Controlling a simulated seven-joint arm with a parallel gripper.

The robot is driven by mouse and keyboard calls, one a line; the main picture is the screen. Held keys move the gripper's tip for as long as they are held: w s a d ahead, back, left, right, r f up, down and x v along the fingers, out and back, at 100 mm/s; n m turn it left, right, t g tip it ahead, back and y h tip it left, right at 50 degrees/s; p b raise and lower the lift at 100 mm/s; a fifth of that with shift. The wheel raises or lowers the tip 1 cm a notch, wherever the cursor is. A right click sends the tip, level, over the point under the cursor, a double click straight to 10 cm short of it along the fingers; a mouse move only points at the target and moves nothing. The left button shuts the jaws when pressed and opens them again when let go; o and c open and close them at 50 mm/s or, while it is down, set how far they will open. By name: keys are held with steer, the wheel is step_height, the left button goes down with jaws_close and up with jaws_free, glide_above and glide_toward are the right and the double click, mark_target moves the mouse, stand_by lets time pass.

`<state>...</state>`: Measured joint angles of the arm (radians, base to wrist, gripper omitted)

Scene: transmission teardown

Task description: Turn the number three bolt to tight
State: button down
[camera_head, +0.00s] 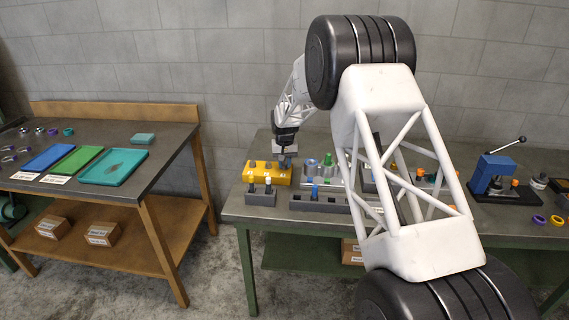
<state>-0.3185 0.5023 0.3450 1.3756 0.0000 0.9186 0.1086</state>
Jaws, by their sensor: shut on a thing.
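A yellow block (263,176) sits at the left end of the green-legged workbench. Dark bolt heads (253,164) stand up from its top, and small markings on its front face are too small to read surely. My gripper (286,162) points down over the right end of the block, its fingers shut on the rightmost bolt there. The fingers hide most of that bolt, so its number and how far it is turned cannot be told.
A dark rack with upright pegs (260,196) stands in front of the block. Coloured parts on a grey fixture (328,184) stand close at its right. A blue press (490,172) is at the far right. My arm hides the bench's middle.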

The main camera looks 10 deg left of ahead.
mark_target(285, 164)
steer(key=shift+m, duration=1.1)
steer(key=c, duration=1)
jaws_free()
steer(key=shift+o, duration=0.2)
steer(key=shift+r, duration=0.1)
steer(key=shift+r, duration=3.8)
